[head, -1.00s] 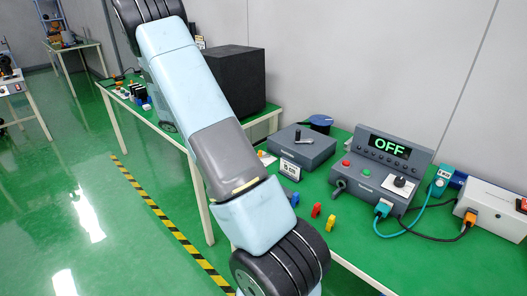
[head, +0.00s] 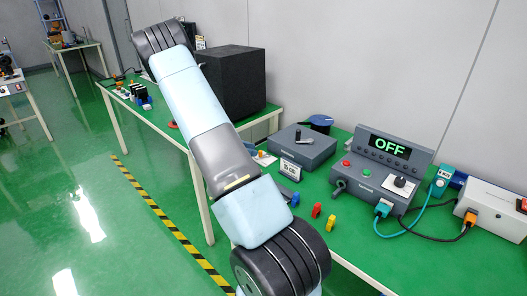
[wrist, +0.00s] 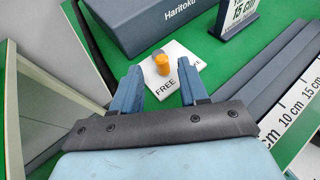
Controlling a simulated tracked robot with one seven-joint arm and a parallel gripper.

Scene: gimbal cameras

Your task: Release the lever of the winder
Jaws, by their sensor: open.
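The winder is most likely the dark grey box (head: 303,147) with a crank on top, on the green table in the head view. Its lettered side (wrist: 165,18) fills the top of the wrist view. A lever with an orange and yellow knob (wrist: 162,63) stands on a white plate (wrist: 190,62) beside the box. The word FREE shows at the plate's near end; the far word is partly hidden. My gripper (wrist: 163,86) is open, its two blue fingers apart. The knob appears just beyond and between the fingertips, with no contact visible.
A length sign (head: 291,169) stands in front of the box. A grey bar with a centimetre scale (wrist: 292,105) lies at right in the wrist view. A control box reading OFF (head: 388,146), with cables, stands further right. A large black block (head: 235,82) stands behind my arm.

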